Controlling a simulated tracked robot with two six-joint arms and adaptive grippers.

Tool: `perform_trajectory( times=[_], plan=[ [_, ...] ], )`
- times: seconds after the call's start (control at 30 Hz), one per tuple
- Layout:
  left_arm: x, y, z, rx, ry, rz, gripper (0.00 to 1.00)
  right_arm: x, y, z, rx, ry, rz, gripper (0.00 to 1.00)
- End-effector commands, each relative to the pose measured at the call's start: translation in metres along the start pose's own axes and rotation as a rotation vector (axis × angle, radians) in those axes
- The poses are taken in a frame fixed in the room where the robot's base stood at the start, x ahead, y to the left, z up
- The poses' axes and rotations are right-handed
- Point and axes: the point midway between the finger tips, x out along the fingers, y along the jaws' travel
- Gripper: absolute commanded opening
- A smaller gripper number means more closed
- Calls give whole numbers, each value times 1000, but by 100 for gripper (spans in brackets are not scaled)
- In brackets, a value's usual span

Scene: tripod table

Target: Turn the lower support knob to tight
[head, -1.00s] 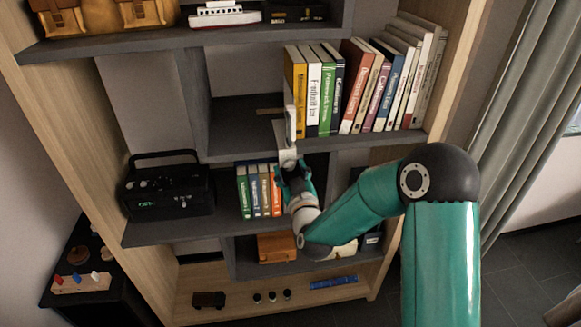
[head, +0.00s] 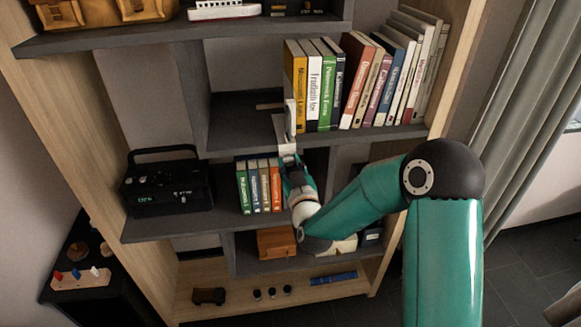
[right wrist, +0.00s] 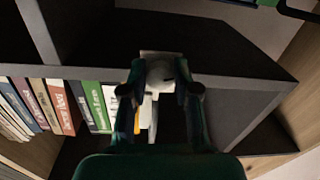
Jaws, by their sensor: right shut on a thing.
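A pale support (head: 291,118) stands upright at the front edge of the middle shelf, left of the yellow book. Its lower knob (right wrist: 160,72), a whitish rounded piece, sits between my fingers in the right wrist view. My right gripper (right wrist: 165,80) is shut on this knob, one dark finger on each side. In the head view, my right gripper (head: 288,160) reaches up to the support from below, and its fingers hide most of the knob. I cannot read any tight or loose mark. My left gripper is in neither view.
Books (head: 366,85) stand close to the right of the support. Smaller books (head: 258,186) stand on the shelf below, just left of my right gripper. A black radio (head: 166,186) sits farther left. The shelf left of the support is mostly bare.

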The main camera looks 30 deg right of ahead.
Motion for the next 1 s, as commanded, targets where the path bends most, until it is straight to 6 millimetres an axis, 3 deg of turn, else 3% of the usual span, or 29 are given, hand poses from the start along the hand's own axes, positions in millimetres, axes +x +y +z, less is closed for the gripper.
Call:
perform_trajectory(
  times=[0.37, 1.0],
  plan=[
    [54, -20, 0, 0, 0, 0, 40, 0, -2, 7, 230, 18, 1, 0],
    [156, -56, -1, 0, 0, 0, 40, 0, -3, 6, 836, 46, 7, 0]
  ],
)
